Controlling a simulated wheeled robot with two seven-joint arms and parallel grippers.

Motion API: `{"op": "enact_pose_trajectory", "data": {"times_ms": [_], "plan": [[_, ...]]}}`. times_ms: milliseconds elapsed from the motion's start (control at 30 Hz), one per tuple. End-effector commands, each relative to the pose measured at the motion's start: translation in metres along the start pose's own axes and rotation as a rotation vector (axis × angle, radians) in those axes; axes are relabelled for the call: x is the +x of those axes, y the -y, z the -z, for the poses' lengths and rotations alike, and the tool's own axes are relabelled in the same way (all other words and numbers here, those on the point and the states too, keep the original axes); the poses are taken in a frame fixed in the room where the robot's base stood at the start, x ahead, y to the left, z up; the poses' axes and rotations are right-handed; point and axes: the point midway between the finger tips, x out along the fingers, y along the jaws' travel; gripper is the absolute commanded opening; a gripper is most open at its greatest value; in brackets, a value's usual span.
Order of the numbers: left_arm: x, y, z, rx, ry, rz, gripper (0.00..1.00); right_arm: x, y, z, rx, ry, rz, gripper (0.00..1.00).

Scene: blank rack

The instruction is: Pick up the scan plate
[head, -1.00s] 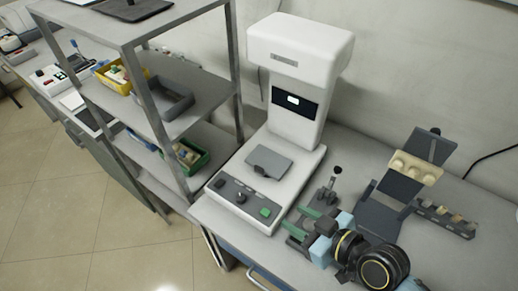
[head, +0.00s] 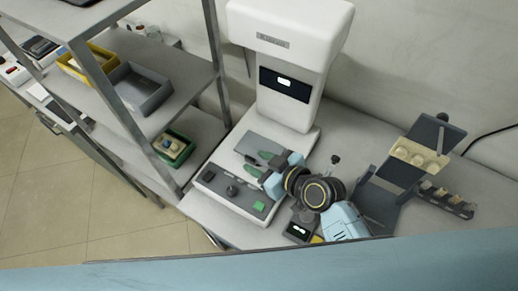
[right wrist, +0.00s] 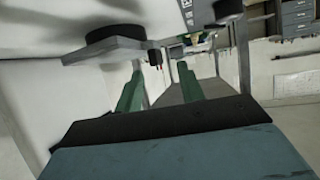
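The scan plate, a flat grey plate (head: 262,143), lies on the bed of the white scanner (head: 290,95), below its small lit screen. My right gripper (head: 259,166) reaches over the bed from the right. Its green fingers are apart, at the front right edge of the plate, and partly cover it. I cannot tell whether they touch it. In the right wrist view, the right gripper (right wrist: 160,85) shows a gap between its two green fingers; I cannot make out the plate there for sure. My left gripper is not in view.
The scanner's front panel (head: 236,192) has dark knobs and a green button. A metal shelf rack (head: 150,110) with yellow, grey and green bins stands to the left. A dark stand with cream pieces (head: 418,155) and a small dark rack (head: 446,200) stand to the right.

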Motion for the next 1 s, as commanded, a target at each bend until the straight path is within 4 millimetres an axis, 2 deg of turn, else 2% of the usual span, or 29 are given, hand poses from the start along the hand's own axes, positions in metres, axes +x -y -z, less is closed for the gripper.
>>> {"op": "enact_pose_trajectory", "data": {"times_ms": [67, 200, 500, 800, 1000], "plan": [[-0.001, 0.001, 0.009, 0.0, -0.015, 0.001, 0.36, 0.013, -0.001, 0.003, 0.003, -0.002, 0.0, 0.39], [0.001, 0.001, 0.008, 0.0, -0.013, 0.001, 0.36, 0.028, -0.001, 0.001, 0.002, 0.0, 0.0, 0.39], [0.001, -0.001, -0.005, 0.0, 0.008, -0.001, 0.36, 0.032, -0.002, 0.001, 0.0, 0.0, -0.001, 0.39], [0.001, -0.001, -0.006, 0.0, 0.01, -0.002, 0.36, 0.032, -0.002, 0.001, 0.001, 0.001, -0.001, 0.01], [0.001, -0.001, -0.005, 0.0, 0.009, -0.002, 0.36, 0.032, -0.002, 0.0, 0.001, 0.002, -0.002, 0.0]]}}
